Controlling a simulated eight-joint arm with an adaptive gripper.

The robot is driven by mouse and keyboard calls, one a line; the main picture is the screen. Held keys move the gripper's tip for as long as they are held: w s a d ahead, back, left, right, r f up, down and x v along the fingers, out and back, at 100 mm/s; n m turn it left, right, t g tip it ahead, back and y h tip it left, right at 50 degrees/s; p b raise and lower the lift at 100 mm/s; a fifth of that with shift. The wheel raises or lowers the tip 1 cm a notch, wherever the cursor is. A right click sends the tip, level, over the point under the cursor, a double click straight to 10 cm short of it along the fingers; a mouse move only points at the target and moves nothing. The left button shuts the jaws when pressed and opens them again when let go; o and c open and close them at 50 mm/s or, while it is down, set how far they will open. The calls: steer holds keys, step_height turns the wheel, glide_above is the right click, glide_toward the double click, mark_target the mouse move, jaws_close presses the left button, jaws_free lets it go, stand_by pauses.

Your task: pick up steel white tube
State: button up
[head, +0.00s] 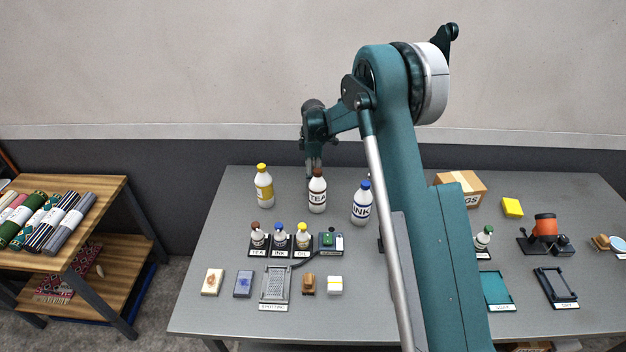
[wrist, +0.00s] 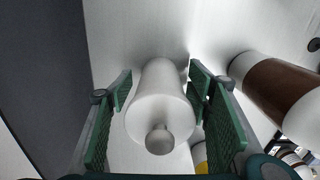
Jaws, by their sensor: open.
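A plain white tube (wrist: 160,105) with a rounded shoulder and a small grey-white knob at its near end lies between the fingers of my gripper (wrist: 160,88) in the wrist view. The green ribbed fingers are open, one on each side of the tube. The right finger is very close to it; whether it touches I cannot tell. In the head view my gripper (head: 314,168) points down at the back of the grey table, just behind the TEA bottle. I cannot make out the tube in the head view; the bottle or my gripper may hide it.
The brown-labelled TEA bottle (head: 317,192) stands close by and shows at right in the wrist view (wrist: 280,92). A yellow-labelled bottle (head: 264,187) and the INK bottle (head: 361,203) stand on either side. Small bottles and trays fill the table's front. The wall (head: 200,80) rises behind.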

stand_by(0.4)
steer(key=c, duration=1.2)
steer(key=shift+r+p, duration=0.3)
steer(key=shift+r, duration=4.7)
